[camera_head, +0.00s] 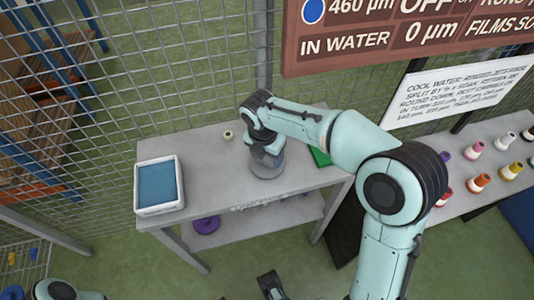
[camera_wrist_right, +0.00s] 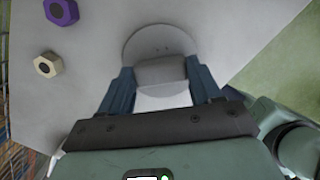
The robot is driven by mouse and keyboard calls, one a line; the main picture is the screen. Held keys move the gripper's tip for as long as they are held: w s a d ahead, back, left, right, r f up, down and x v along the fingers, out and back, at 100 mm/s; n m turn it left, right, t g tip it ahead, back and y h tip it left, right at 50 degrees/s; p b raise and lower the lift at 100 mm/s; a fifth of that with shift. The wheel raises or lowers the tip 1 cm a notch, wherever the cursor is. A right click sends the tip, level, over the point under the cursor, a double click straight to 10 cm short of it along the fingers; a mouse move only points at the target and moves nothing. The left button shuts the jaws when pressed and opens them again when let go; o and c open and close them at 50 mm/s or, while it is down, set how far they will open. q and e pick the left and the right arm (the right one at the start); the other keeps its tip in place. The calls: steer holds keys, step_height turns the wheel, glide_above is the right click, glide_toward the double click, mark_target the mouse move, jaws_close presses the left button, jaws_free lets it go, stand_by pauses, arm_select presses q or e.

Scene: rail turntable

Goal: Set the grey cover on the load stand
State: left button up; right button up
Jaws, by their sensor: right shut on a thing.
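My right gripper (camera_head: 264,150) reaches down over the grey table and is shut on a grey cover (camera_head: 266,166). In the right wrist view, the cover is a round grey disc (camera_wrist_right: 160,36) with a block-like grip (camera_wrist_right: 160,72) between the two blue-grey fingers. It is over the tabletop; I cannot tell whether it touches. The load stand cannot be picked out for certain; the gripper and cover hide what is under them. A dark gripper end, apparently my left gripper (camera_head: 271,286), shows at the bottom edge, its jaws unclear.
A white tray with a blue inside (camera_head: 158,208) stands at the table's left end. A cream piece (camera_head: 228,135) and a purple hexagonal piece (camera_wrist_right: 61,11) lie near the cover. A green item (camera_head: 320,157) lies at right. Mesh fencing stands behind; coloured pieces (camera_head: 479,182) fill the right-hand table.

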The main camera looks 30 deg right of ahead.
mark_target(264, 168)
steer(key=shift+f, duration=0.15)
steer(key=o, duration=1.4)
steer(key=shift+o, duration=0.2)
step_height(264, 168, up, 12)
steer(key=s+a+p, duration=0.1)
steer(key=p, duration=0.2)
steer(key=shift+a, duration=0.25)
